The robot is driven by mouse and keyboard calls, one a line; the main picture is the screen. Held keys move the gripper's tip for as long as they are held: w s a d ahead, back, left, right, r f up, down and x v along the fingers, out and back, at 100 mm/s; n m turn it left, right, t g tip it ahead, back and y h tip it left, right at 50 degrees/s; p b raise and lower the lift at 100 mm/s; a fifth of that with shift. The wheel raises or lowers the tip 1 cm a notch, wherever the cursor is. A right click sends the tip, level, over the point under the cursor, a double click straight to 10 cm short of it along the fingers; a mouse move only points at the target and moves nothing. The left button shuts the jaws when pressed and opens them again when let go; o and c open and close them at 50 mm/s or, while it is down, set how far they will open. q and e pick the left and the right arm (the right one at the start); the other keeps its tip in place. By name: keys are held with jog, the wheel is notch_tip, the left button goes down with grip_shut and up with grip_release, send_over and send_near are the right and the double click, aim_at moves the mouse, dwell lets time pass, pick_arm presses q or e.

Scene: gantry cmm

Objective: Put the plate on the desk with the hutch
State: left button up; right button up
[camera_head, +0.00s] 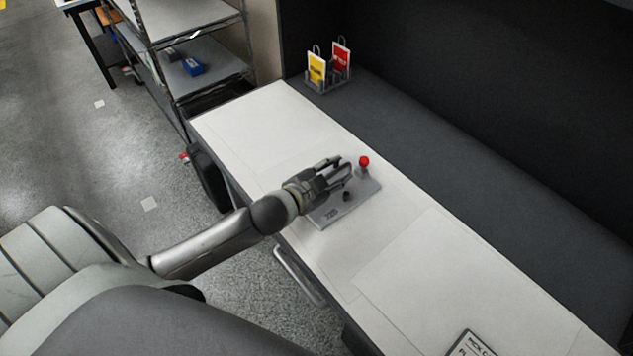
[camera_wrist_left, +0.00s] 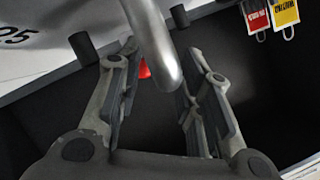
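The plate (camera_head: 358,205) is a flat grey slab with dark lettering, a small black knob and a red ball on a short stem. It lies on a long white worktop (camera_head: 290,125). My left gripper (camera_head: 342,172) is over the plate, beside the red ball. In the left wrist view its fingers (camera_wrist_left: 160,95) are spread, with a rounded metal post (camera_wrist_left: 150,40) between them and a visible gap on the right side. The red ball shows behind the post, partly hidden. My right gripper is not in view. I cannot tell which surface is the desk with the hutch.
A dark grey surface and dark panel (camera_head: 480,80) run behind the worktop. A rack (camera_head: 325,85) with yellow and red tags stands at its far end. A metal shelf unit (camera_head: 205,75) stands at upper left. A sign (camera_head: 470,345) lies at the near end. Much worktop is clear.

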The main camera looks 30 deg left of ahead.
pick_arm(q)
jog(key=v, duration=0.8)
jog(key=shift+s, duration=0.15)
jog(key=shift+v, duration=0.75)
jog(key=shift+r, duration=0.1)
